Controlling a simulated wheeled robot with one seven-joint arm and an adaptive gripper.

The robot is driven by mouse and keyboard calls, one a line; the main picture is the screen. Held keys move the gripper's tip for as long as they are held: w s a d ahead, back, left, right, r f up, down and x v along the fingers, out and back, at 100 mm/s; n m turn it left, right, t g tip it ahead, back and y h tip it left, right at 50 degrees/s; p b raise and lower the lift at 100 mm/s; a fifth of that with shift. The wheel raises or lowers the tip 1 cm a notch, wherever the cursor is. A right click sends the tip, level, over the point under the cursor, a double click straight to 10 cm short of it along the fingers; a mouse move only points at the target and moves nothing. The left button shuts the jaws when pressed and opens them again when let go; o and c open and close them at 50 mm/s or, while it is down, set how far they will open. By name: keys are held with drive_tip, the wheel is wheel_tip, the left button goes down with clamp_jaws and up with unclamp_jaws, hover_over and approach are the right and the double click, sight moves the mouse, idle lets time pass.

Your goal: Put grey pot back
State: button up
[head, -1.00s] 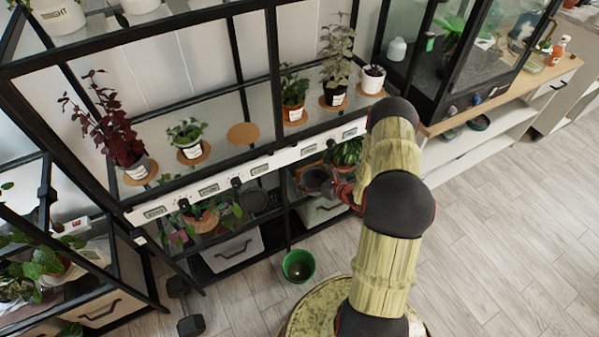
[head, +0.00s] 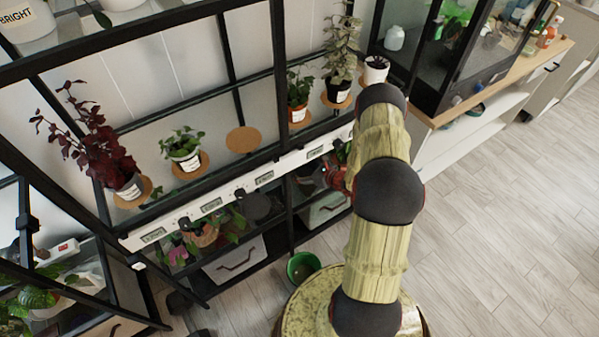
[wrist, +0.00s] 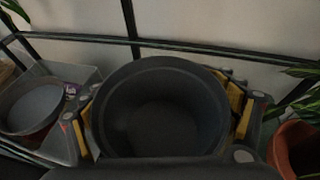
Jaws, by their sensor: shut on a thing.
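The grey pot (wrist: 165,110) fills the middle of the wrist view. It looks empty and I see down into its open top. My gripper (wrist: 165,95) is shut on it, with a yellow-padded finger on each side. In the head view my gripper (head: 330,174) is at the lower shelf level, below the white label strip (head: 265,178), and I cannot make out the pot there. A bare cork mat (head: 242,140) lies on the upper shelf between the small green plant (head: 183,150) and the orange-potted plant (head: 298,97).
A terracotta pot (wrist: 297,150) stands close on the right in the wrist view. A clear bin with a round grey dish (wrist: 34,108) is at the left. Black shelf posts (head: 278,95) stand near my arm. A green pot (head: 302,266) is on the floor.

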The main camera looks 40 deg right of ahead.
sight(299, 169)
drive_tip(key=shift+f+b, duration=0.55)
drive_tip(key=shift+f, duration=0.9)
drive_tip(key=shift+f, duration=0.15)
drive_tip(key=o, duration=1.4)
drive_tip(key=shift+s+r, duration=0.15)
drive_tip(key=shift+r, duration=0.05)
drive_tip(key=p+v, duration=0.4)
drive_tip(key=v, duration=0.7)
drive_tip(key=shift+s+r, duration=0.15)
drive_tip(key=shift+s, duration=0.25)
